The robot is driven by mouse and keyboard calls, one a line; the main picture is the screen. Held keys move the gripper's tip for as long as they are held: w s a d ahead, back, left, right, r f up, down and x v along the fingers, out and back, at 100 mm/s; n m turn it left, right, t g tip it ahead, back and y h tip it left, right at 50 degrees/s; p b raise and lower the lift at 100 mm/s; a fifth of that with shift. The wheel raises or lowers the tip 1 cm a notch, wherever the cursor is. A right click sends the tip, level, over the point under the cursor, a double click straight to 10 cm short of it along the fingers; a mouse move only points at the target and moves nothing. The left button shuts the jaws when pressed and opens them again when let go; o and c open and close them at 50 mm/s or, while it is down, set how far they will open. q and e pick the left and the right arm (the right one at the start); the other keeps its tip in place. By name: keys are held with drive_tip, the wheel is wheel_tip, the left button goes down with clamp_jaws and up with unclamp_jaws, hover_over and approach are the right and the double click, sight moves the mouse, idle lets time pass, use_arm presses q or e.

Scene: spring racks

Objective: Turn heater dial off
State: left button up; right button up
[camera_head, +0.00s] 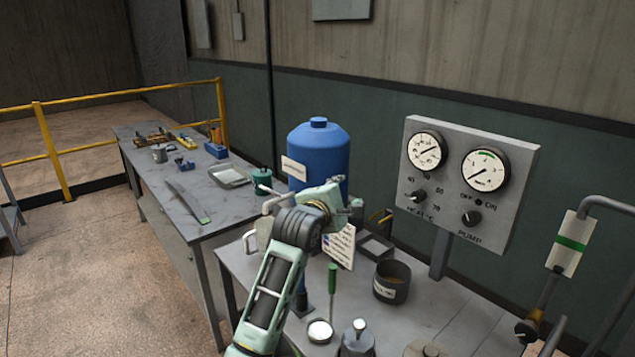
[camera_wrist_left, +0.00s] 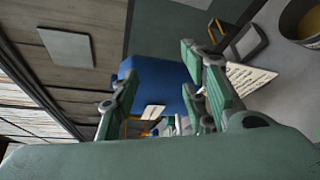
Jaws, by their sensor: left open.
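The heater dial (camera_head: 417,196) is a black knob at the lower left of the grey control panel (camera_head: 452,226), under a round gauge, with the lettering "HEAT °C" below it and numbers around it. My left gripper (camera_head: 345,196) is left of the panel, in front of the blue tank, and apart from the dial. In the left wrist view the left gripper (camera_wrist_left: 165,95) has its green fingers spread with nothing held between them. The blue tank (camera_wrist_left: 157,78) shows beyond the fingers. The dial is not in the left wrist view. My right gripper is not in view.
The pump knob (camera_head: 471,218) is right of the heater dial. The blue tank (camera_head: 318,150) stands behind my gripper. A dark pot (camera_head: 391,285) and a green-handled tool (camera_head: 332,280) are on the near bench. A grey pipe lever with a tag (camera_head: 572,243) stands at the right.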

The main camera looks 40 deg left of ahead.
use_arm(q)
drive_tip(key=shift+m+y, duration=0.3)
drive_tip(key=shift+y, duration=0.4)
drive_tip(key=a+r, duration=0.1)
drive_tip(key=s+a+r, duration=0.1)
drive_tip(key=a, duration=0.1)
drive_tip(key=s+a+r, duration=0.1)
drive_tip(key=shift+a+r, duration=0.1)
drive_tip(key=shift+a, duration=0.15)
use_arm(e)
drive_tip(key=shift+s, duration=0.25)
